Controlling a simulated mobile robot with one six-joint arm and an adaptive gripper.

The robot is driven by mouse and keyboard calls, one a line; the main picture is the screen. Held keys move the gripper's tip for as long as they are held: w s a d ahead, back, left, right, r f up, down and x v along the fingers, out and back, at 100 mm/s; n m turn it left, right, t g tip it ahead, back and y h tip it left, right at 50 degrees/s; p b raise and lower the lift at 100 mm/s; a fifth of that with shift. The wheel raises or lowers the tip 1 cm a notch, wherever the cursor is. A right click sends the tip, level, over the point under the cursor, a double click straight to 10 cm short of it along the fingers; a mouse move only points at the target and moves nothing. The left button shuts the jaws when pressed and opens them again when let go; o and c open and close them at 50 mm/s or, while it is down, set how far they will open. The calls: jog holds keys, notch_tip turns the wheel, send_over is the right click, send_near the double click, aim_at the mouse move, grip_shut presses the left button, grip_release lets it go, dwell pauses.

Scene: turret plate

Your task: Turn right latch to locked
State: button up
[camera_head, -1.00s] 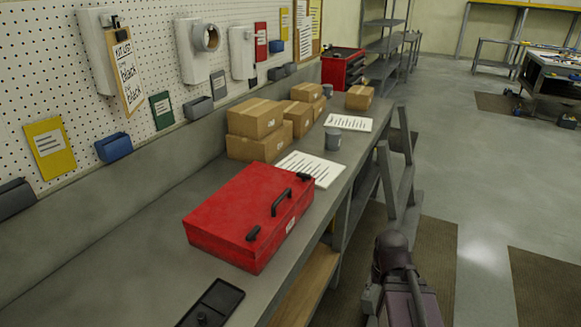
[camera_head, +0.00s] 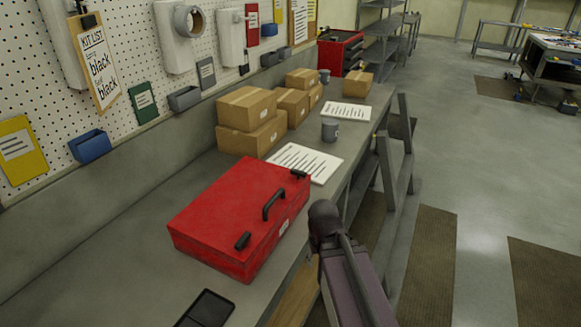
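A red case (camera_head: 222,218) lies closed on the grey workbench. Its front edge carries a dark handle (camera_head: 273,203) between two dark latches. The right latch (camera_head: 299,174) is at the far right corner and appears to lie across the edge. The other latch (camera_head: 243,240) is at the near end and lies roughly along the edge. Part of my arm, a dark rounded joint with a purple link, shows just right of the case, apart from it in the picture. My gripper cannot be seen.
A black tray (camera_head: 206,309) lies near the case. Behind the case are a paper sheet (camera_head: 305,162), a grey mug (camera_head: 329,131) and several cardboard boxes (camera_head: 247,108). A pegboard (camera_head: 128,60) with bins stands along the left. The floor right of the bench is mostly open.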

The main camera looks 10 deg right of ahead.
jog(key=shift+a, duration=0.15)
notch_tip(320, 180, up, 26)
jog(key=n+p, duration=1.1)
jog(key=p, duration=1.5)
send_over(298, 171)
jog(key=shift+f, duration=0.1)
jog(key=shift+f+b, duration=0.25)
jog(key=shift+b, duration=0.1)
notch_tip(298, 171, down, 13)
jog(key=b, duration=1.3)
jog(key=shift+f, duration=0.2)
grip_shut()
